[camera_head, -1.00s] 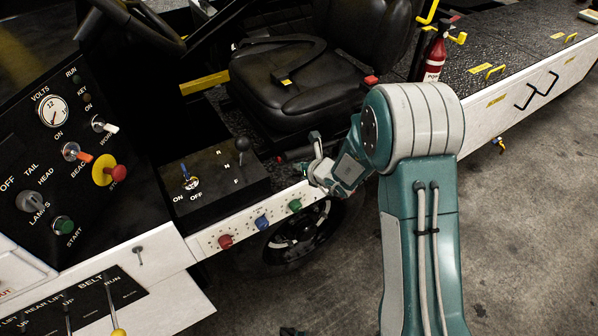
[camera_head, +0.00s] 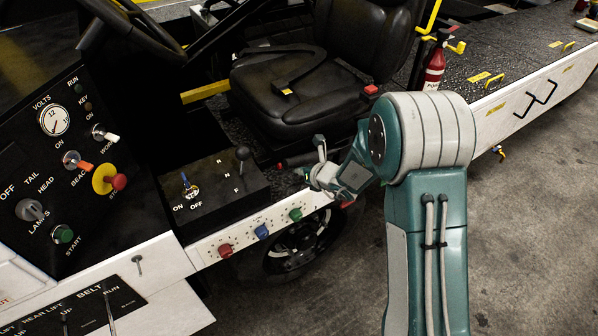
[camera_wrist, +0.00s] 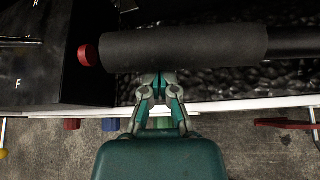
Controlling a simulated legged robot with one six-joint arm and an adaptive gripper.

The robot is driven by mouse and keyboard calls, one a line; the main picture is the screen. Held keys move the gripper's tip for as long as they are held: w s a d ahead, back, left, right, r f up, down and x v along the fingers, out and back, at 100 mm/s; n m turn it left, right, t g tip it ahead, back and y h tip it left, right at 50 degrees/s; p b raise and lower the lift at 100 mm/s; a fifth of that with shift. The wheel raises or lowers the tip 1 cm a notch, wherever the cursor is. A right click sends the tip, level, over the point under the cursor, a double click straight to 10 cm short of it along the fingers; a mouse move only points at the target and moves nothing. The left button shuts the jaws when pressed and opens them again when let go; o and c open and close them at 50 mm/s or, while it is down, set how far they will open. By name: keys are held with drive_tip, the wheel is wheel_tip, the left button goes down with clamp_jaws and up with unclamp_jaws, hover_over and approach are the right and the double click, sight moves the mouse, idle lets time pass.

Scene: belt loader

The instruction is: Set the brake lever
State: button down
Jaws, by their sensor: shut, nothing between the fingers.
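The brake lever (camera_wrist: 185,48) has a thick black grip with a red button at its left end and a thinner dark shaft to the right. It lies roughly level across the top of the wrist view. In the head view, only its small red end (camera_head: 280,165) shows clearly, beside the seat base. My gripper (camera_wrist: 159,82) is shut and empty, right at the lower edge of the grip. In the head view, my gripper (camera_head: 321,150) is by the seat's front corner.
A black box (camera_head: 215,190) with a shift lever (camera_head: 241,158) stands left of the brake lever. Red, blue and green knobs (camera_head: 262,231) line the white side panel below. The black seat (camera_head: 300,90) is behind. Open floor (camera_head: 530,230) lies to the right.

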drive_tip(key=shift+w+d+r, duration=0.1)
drive_tip(key=shift+w+r, duration=0.1)
drive_tip(key=shift+r, duration=0.5)
drive_tip(key=w+d+r+m+y, duration=0.2)
drive_tip(key=d+r, duration=0.1)
drive_tip(key=r, duration=0.3)
drive_tip(key=w+d+r+m+g+y, duration=0.1)
drive_tip(key=w+d+r+m+y, duration=0.1)
drive_tip(key=r, duration=0.4)
drive_tip(key=shift+w+d+m, duration=0.2)
drive_tip(key=shift+d+m, duration=0.2)
drive_tip(key=shift+d, duration=0.45)
drive_tip(key=shift+r, duration=0.1)
